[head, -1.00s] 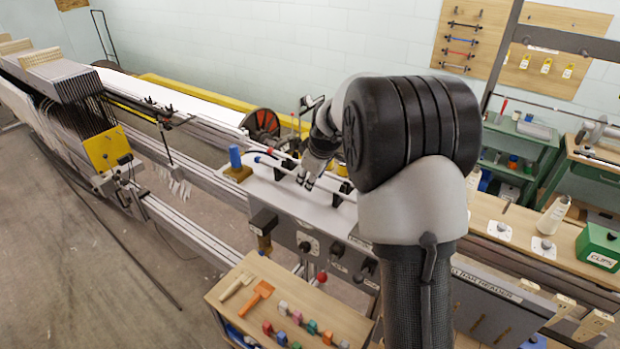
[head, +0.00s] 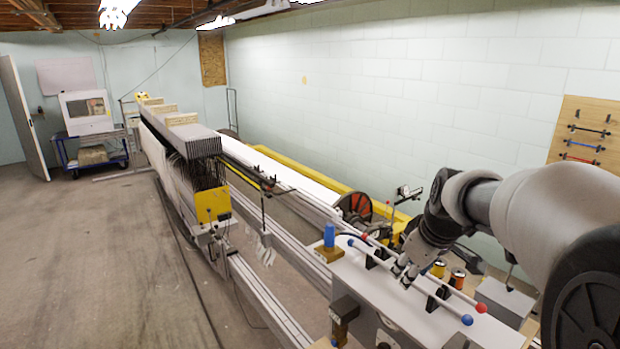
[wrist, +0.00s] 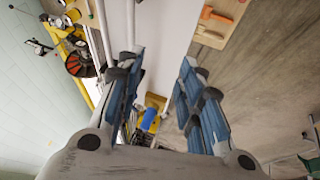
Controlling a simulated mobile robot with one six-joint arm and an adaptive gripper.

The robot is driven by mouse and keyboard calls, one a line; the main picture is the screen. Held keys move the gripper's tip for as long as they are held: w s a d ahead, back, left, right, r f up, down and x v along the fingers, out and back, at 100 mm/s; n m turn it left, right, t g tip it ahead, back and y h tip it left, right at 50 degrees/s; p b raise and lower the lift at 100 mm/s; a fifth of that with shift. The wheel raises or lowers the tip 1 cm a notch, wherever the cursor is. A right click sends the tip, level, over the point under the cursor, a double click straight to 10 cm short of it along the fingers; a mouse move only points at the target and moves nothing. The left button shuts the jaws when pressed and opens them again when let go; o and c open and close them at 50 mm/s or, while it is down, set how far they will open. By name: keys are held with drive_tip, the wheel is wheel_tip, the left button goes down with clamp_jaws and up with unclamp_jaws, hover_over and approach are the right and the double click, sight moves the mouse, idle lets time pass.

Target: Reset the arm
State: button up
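My gripper (head: 404,274) hangs over the white-topped bench (head: 372,308), above or beside two slim rods; I cannot tell whether it touches them. In the wrist view its two blue-padded fingers (wrist: 162,90) stand well apart with nothing held between them. One rod (head: 450,312) has blue ends and the other (head: 463,298) has red ends. Both lie across dark holders on the bench. My arm reaches in from the right and covers part of the bench behind it.
A blue cylinder (head: 329,236) stands on the bench's left end, and yellow spools (head: 438,268) stand behind the rods. A long rail frame with a yellow box (head: 213,205) runs to the far left. The grey floor (head: 90,250) at left is open.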

drive_tip(key=s+a+f+m+b, duration=0.2)
drive_tip(key=s+f, duration=0.4)
drive_tip(key=s, duration=0.4)
drive_tip(key=s+a+f+m+b, duration=0.2)
drive_tip(key=s+a+f+b, duration=0.2)
drive_tip(key=s, duration=0.6)
drive_tip(key=s+a+f+m+b, duration=0.2)
drive_tip(key=s+a+f+b, duration=0.1)
drive_tip(key=s+f+b, duration=0.5)
drive_tip(key=shift+s+a+g, duration=0.4)
drive_tip(key=shift+s, duration=0.75)
drive_tip(key=shift+o, duration=0.2)
